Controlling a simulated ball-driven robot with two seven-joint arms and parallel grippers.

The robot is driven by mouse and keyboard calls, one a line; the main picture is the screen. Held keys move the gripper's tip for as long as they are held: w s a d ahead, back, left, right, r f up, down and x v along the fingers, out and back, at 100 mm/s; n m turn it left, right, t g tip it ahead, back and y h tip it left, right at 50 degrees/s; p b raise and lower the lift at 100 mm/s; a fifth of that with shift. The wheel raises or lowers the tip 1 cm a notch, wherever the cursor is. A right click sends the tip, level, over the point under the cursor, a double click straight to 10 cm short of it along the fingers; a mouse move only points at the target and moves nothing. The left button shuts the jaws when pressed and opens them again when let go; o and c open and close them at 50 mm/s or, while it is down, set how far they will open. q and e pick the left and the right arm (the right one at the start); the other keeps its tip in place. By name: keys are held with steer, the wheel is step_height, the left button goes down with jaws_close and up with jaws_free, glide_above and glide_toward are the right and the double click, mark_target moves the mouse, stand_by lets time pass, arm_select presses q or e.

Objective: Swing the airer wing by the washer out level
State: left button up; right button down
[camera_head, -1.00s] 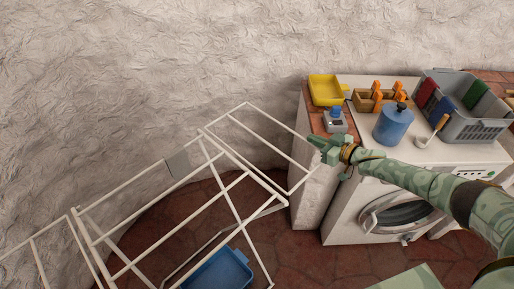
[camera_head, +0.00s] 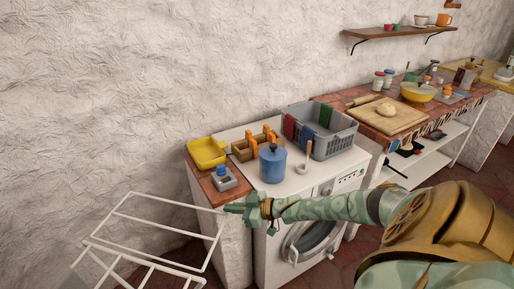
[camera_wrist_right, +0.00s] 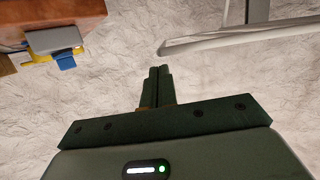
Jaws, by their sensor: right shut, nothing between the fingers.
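The white wire airer is at the lower left of the head view. Its wing (camera_head: 170,203) by the washer sticks out toward the counter's left end and looks roughly level, though the exact angle is hard to judge. The white washer (camera_head: 270,240) stands to the right. My right gripper (camera_head: 228,208) is shut and empty near the wing's outer right corner; I cannot tell from the head view whether they touch. In the right wrist view, a pale airer bar (camera_wrist_right: 235,38) lies just beyond the shut fingertips (camera_wrist_right: 158,70), apart from them in the picture. My left gripper is out of view.
On the washer stand a blue pot (camera_head: 272,164), a grey basket (camera_head: 335,138) and a wooden caddy (camera_head: 243,152). A yellow tray (camera_head: 207,152) and a small grey-blue item (camera_head: 223,180) sit on the tiled counter left of them. Plain wall lies behind the wing.

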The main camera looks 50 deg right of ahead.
steer(key=p+v, duration=0.1)
steer(key=v, duration=0.7)
steer(key=shift+s+r, duration=0.25)
steer(key=shift+r, duration=0.2)
steer(key=shift+d, duration=0.1)
